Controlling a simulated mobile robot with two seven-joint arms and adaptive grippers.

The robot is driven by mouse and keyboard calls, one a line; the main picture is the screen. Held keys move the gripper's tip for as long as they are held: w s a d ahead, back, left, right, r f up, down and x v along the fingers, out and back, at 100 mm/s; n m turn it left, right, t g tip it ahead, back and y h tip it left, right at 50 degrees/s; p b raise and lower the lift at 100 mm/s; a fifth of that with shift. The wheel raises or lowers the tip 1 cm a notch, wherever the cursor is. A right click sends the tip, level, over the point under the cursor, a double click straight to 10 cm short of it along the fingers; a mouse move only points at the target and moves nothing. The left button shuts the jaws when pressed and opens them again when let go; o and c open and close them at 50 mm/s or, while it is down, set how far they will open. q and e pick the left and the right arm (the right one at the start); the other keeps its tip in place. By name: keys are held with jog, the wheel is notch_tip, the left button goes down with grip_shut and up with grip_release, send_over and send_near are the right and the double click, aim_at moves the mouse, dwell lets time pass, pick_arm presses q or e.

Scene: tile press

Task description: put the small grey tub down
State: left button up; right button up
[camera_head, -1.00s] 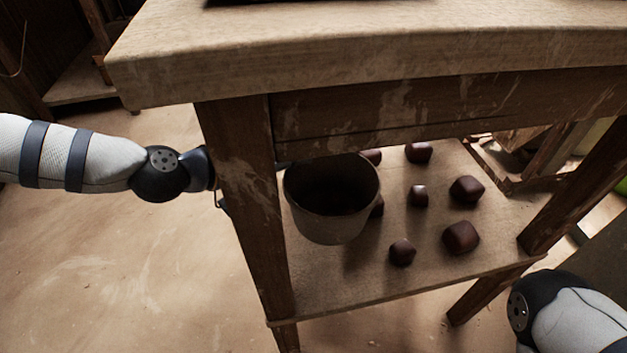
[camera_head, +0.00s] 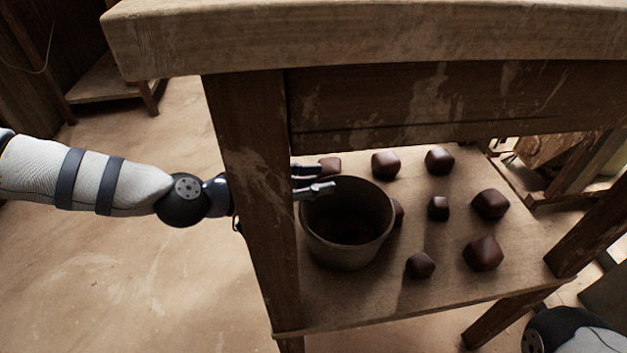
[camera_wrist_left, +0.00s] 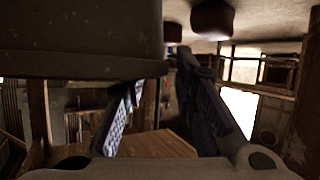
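The small grey tub (camera_head: 345,253) stands upright on the low wooden shelf (camera_head: 400,298), near its left end. Its mouth faces up and its inside looks dark and empty. My left gripper (camera_head: 322,184) reaches past the table leg at the tub's far left rim. Its two fingers are apart, with no tub wall seen between them. In the left wrist view the tub (camera_wrist_left: 80,35) fills the upper left, and the fingers of my left gripper (camera_wrist_left: 160,95) stand open close to its rim. My right gripper is out of view; only part of that arm shows at lower right.
Several dark red-brown blocks (camera_head: 483,253) lie on the shelf to the right of the tub and behind it. A thick table leg (camera_head: 250,200) stands between my left wrist and the tub. The tabletop (camera_head: 370,38) and its beam overhang the shelf.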

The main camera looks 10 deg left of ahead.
pick_arm(q)
jog(key=shift+r, duration=0.15)
jog(key=p+v, duration=0.3)
jog(key=v, duration=0.9)
jog(key=shift+p, duration=0.3)
